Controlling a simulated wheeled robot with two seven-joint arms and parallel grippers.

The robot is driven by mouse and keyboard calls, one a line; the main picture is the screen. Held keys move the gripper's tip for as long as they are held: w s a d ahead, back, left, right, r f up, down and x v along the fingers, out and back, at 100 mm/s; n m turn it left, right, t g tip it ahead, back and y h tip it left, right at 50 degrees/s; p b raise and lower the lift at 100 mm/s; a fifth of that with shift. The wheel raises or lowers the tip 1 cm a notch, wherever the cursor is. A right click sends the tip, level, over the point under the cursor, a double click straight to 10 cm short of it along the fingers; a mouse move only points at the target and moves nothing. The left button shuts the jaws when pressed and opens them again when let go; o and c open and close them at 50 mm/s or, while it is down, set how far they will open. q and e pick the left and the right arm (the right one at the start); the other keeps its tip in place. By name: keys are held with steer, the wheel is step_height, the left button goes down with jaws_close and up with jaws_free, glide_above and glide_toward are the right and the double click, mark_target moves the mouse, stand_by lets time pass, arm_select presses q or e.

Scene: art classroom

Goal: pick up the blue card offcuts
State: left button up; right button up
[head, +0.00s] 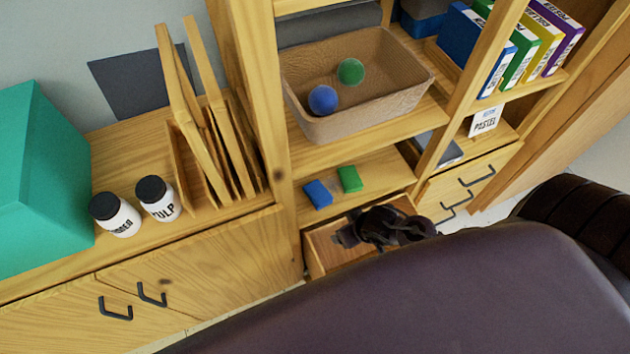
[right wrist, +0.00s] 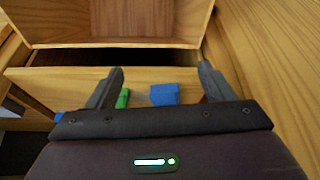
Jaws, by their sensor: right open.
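My right gripper (head: 388,226) is at the open drawer (head: 318,252) low in the shelf unit, and my arm covers much of the drawer. In the right wrist view the gripper (right wrist: 160,80) is open, with nothing between its fingers. A blue piece (right wrist: 164,95) shows beyond the fingers, with a green piece (right wrist: 123,98) to its left and a bit of blue (right wrist: 58,117) farther left. I cannot tell whether these blue pieces are card offcuts. On the shelf above the drawer lie a blue block (head: 317,194) and a green block (head: 350,179). My left gripper is out of view.
A basket (head: 400,100) holds a blue ball (head: 322,99) and a green ball (head: 351,72) on the shelf above. Shelf posts and drawer walls stand close around my right gripper. Two jars (head: 158,198) and a teal box (head: 40,180) stand on the left cabinet.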

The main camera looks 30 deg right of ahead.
steer(key=p, duration=0.1)
glide_above(322, 199)
steer(key=s, duration=0.3)
steer(key=shift+w+r, duration=0.1)
steer(key=shift+w, duration=0.15)
steer(key=x, duration=0.5)
steer(key=shift+w+d, duration=0.1)
steer(key=shift+c, duration=0.2)
steer(key=c, duration=1)
